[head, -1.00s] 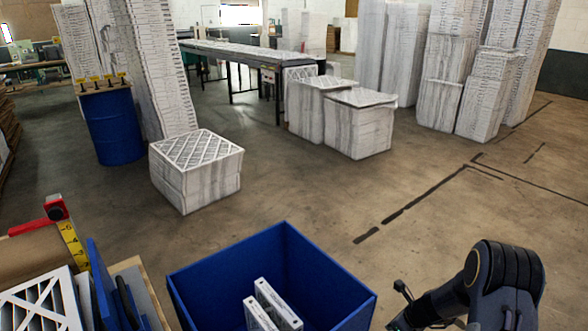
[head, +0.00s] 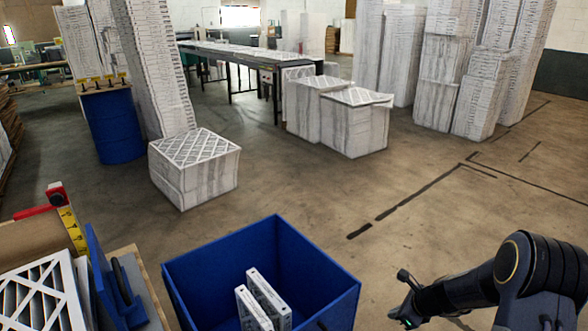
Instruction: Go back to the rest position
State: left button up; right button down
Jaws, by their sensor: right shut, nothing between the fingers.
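My right gripper (head: 403,314) is at the lower right, to the right of the blue box and apart from it. It is shut and empty, with its arm coming in from the right edge. The blue open box (head: 325,278) stands at the bottom centre. Two white-framed filters (head: 266,297) stand on edge inside it, side by side. The lower part of the box is cut off by the picture's edge. My left gripper is not in view.
At the lower left a table holds a pleated filter (head: 42,300), a blue holder (head: 112,285) and a red and yellow tape measure (head: 65,215). A white filter stack (head: 193,178) stands on the floor beyond the box. The floor at centre right is clear.

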jog(key=s+a+r+n+y, duration=0.1)
jog(key=s+a+r+n, duration=0.15)
jog(key=r, duration=0.35)
jog(key=s+a+r+n, duration=0.1)
jog(key=s+r+n, duration=0.3)
jog(key=r, duration=0.3)
jog(key=s+a+r+n+y, duration=0.1)
jog(key=s+r+n, duration=0.3)
jog(key=r, duration=0.2)
jog(key=s+a+r+n+h, duration=0.1)
jog(key=s+r+n, duration=0.1)
jog(key=s+n, duration=0.5)
jog(key=s+a+r+n+t+h, duration=0.1)
jog(key=s+n, duration=0.5)
jog(key=s, duration=0.7)
jog(key=shift+s+a+r+n, duration=0.4)
jog(key=shift+a+r, duration=0.25)
jog(key=shift+r, duration=0.1)
